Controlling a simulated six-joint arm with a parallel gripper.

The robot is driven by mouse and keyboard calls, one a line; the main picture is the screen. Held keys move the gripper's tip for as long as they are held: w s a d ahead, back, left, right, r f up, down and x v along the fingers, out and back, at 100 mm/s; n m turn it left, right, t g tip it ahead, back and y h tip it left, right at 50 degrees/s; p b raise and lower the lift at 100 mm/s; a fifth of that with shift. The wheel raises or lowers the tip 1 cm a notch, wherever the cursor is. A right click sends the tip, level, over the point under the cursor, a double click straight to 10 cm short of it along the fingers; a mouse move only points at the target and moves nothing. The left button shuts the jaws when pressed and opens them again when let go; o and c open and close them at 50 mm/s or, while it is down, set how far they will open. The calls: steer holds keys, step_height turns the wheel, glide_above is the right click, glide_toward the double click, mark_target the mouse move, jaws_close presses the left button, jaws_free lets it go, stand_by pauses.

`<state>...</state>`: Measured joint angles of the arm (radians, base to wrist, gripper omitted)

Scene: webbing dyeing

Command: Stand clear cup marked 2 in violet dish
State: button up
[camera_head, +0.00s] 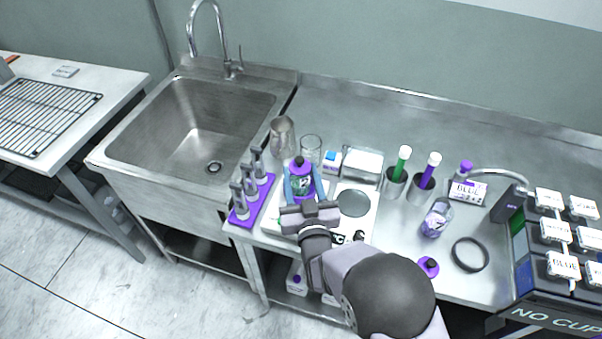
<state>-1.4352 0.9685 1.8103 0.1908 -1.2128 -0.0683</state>
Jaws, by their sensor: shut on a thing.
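My gripper (301,183) is over the pale bench unit, its two blue fingers on either side of a violet-capped bottle (300,163). The fingers are shut on this bottle, which looks upright; its lower part is partly hidden by the gripper. A clear cup (310,147) stands just behind it, near a metal pitcher. No number 2 can be read on it. A small round violet piece with a dark centre (428,266) lies near the front edge at right; I cannot tell if it is the violet dish.
A violet rack (240,217) with several grey-handled tools stands left of my gripper.

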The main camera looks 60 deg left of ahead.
steer(key=shift+f, duration=0.1)
steer(key=o, duration=1.2)
steer(key=b+v, duration=0.3)
steer(key=v, duration=0.9)
steer(key=shift+w, duration=0.1)
